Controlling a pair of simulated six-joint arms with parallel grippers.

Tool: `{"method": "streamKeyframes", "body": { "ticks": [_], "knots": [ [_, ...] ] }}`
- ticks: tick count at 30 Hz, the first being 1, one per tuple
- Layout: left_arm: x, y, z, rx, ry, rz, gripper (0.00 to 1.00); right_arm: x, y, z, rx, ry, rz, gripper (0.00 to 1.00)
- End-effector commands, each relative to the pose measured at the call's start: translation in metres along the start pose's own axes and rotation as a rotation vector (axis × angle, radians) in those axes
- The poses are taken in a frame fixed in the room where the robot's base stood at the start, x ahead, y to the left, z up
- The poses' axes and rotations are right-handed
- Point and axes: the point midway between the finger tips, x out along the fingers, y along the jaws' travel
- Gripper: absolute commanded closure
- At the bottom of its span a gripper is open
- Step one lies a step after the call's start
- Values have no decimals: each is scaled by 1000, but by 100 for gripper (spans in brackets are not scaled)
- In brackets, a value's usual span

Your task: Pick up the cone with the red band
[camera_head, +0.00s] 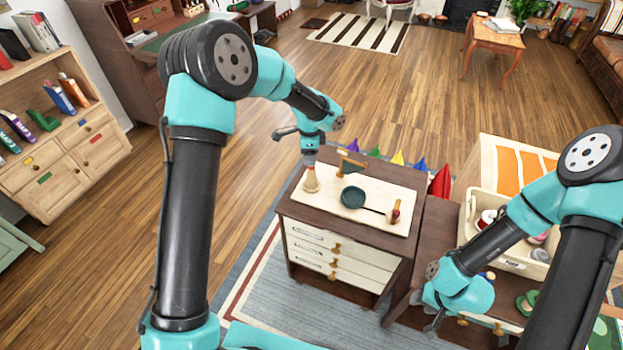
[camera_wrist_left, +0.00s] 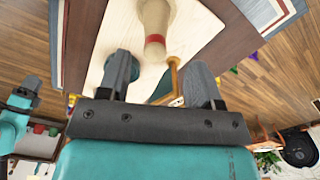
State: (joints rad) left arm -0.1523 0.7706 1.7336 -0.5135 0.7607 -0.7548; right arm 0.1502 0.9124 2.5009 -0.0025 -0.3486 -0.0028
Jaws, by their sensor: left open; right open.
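The cone with the red band (camera_head: 311,183) is a pale wooden, pin-like piece standing at the left of the white board on the brown cabinet. In the left wrist view, the cone (camera_wrist_left: 153,22) shows its red band low on the near end. My left gripper (camera_head: 308,156) is just above it, with the jaws open and empty. In the wrist view the cone lies ahead, between the lines of the two fingers (camera_wrist_left: 161,66), with no visible grip on it. My right gripper (camera_head: 428,312) is open at the lower right, far from the cone.
A dark green pan (camera_head: 352,197), a wooden piece with a green flag-like part (camera_head: 350,163) and a red-and-wood piece (camera_head: 396,211) share the white board (camera_head: 375,223). A cream crate (camera_head: 513,262) stands to the right. Coloured pennants (camera_head: 398,158) show behind the cabinet.

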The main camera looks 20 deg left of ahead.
Motion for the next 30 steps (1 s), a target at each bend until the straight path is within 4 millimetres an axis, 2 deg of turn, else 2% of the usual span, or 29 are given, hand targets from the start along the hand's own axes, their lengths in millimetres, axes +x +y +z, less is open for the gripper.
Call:
{"method": "streamKeyframes", "body": {
  "ticks": [8,19,30],
  "knots": [
    [5,1,-1,0,-1,1,41,0,0,0,0,0,0,57],
    [48,5,-3,1,-1,2,41,0,0,0,0,0,0,57],
    [52,5,-4,1,0,0,41,0,0,0,0,0,0,57]
  ]
}}
